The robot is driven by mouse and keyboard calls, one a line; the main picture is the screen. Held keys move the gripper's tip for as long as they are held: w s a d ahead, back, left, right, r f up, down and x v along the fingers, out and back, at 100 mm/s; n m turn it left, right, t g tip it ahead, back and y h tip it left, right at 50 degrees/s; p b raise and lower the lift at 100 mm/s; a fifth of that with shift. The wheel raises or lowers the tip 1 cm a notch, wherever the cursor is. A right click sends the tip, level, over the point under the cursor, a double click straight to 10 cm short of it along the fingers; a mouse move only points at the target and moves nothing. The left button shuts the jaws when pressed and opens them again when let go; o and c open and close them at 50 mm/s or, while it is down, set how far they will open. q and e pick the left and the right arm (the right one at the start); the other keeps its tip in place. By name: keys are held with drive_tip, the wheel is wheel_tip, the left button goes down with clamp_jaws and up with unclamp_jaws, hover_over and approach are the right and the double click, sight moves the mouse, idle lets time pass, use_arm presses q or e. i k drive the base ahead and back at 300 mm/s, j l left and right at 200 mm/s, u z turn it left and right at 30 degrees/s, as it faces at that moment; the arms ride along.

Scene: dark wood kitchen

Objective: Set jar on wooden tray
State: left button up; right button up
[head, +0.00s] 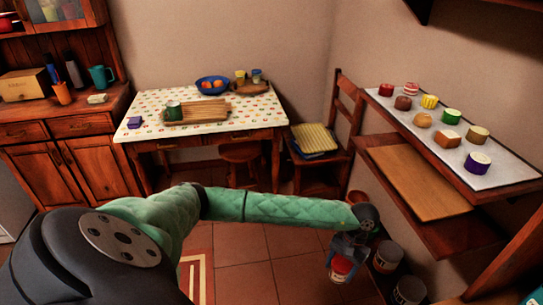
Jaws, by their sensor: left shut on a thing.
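My left arm reaches across the view, and its gripper (343,256) points down at the lower right. It is shut on a small red jar with a pale top (340,268); the fingers hide part of it. The jar hangs in front of the lower right shelf, over the floor. A slatted wooden tray (212,108) lies on the patterned table (262,119) at the back, well away from the gripper. A green mug (174,110) stands at its left end. My right gripper is not in view.
A blue bowl (212,85) and small jars stand behind the tray. A chair (345,125) is right of the table. The right shelf (385,101) holds several cakes; a bare wooden board (418,182) lies below. Several tins (388,257) stand beside the gripper.

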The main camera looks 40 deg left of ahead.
sight(208, 113)
drive_tip(key=i+j, duration=0.1)
drive_tip(key=j, duration=1.25)
drive_tip(key=i+j+u, duration=0.1)
drive_tip(key=j, duration=0.6)
drive_tip(key=i, duration=0.05)
